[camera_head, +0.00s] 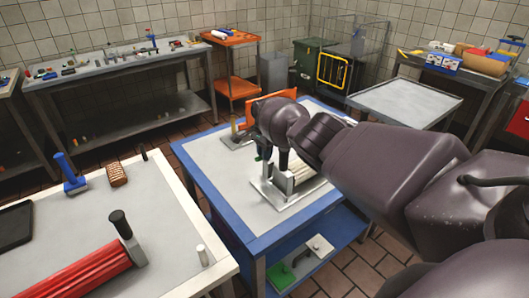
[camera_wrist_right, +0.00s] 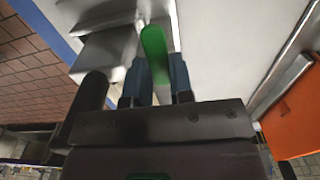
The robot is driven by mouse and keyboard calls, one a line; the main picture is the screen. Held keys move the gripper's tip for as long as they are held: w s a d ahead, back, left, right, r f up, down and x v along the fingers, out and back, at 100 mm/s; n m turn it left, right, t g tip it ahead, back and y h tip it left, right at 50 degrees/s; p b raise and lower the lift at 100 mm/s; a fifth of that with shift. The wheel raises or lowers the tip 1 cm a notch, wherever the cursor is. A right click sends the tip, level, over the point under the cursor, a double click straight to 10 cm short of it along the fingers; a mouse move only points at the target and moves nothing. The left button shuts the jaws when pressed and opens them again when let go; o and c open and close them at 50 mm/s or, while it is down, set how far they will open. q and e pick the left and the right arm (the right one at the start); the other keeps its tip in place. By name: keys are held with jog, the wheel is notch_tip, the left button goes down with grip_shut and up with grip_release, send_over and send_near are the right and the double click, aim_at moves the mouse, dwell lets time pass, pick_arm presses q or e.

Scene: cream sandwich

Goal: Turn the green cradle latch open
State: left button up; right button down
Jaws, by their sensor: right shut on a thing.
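A metal cradle (camera_head: 268,196) stands on the pale top of the blue-edged table, with its pale plate and upright silver parts partly behind my right arm. The green latch (camera_wrist_right: 153,45) is a rounded green handle in the right wrist view. My right gripper (camera_wrist_right: 158,82) is shut on it, with one dark blue finger on each side. In the head view a bit of dark green (camera_head: 262,152) shows beside the cradle, and my dark right wrist hides most of the grip. The latch's pivot is not clear. My left gripper is not in view.
The blue-edged table (camera_head: 205,165) has bare surface left of the cradle. An orange panel (camera_wrist_right: 295,115) stands close to the gripper at the right of the wrist view. A nearer bench (camera_head: 165,225) holds a red ribbed block (camera_head: 85,272) and a blue tool (camera_head: 72,178).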

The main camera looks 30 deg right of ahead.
jog(key=shift+d, duration=0.1)
jog(key=c, duration=1.1)
grip_release()
jog(key=shift+o, duration=0.5)
jog(key=shift+r, duration=0.15)
